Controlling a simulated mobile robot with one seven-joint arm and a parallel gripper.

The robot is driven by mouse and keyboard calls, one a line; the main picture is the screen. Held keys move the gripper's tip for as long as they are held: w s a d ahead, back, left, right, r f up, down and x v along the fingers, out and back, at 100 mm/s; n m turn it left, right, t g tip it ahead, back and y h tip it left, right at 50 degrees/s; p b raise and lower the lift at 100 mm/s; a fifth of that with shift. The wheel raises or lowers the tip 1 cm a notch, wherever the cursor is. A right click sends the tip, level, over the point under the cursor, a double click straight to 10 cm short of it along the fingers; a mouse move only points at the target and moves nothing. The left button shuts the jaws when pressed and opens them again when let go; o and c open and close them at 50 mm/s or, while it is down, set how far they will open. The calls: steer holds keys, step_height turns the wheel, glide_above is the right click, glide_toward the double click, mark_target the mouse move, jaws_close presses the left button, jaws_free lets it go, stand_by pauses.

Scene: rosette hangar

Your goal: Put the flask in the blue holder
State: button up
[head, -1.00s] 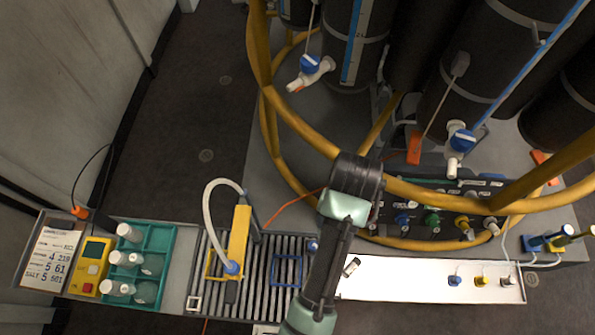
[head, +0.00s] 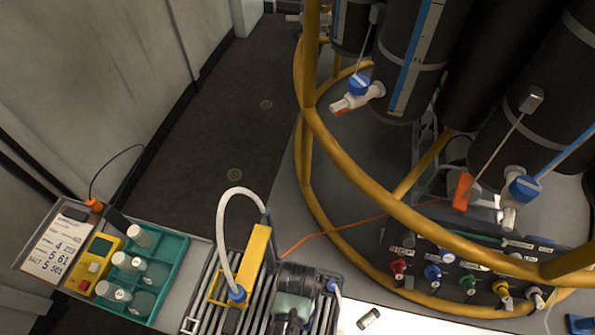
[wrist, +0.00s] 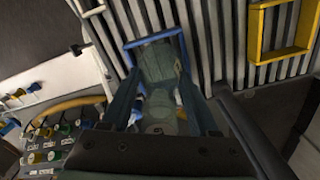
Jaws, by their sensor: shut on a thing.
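In the wrist view my gripper (wrist: 158,80) is shut on the flask (wrist: 160,114), a grey see-through vessel between the two dark fingers. The blue holder (wrist: 153,40) is a square blue frame on the slatted rack, directly beyond the fingertips. The flask's far end overlaps the frame's opening in this view. I cannot tell whether it is inside the frame or above it.
A yellow holder (head: 218,288) with a white hose stands left on the slatted rack (head: 199,318). A teal tray (head: 174,262) with several capped vials is further left. Yellow rails (head: 330,148) and dark cylinders rise behind.

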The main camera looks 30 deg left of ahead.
steer(key=shift+f, duration=0.8)
steer(key=shift+f, duration=0.2)
steer(key=o, duration=1.4)
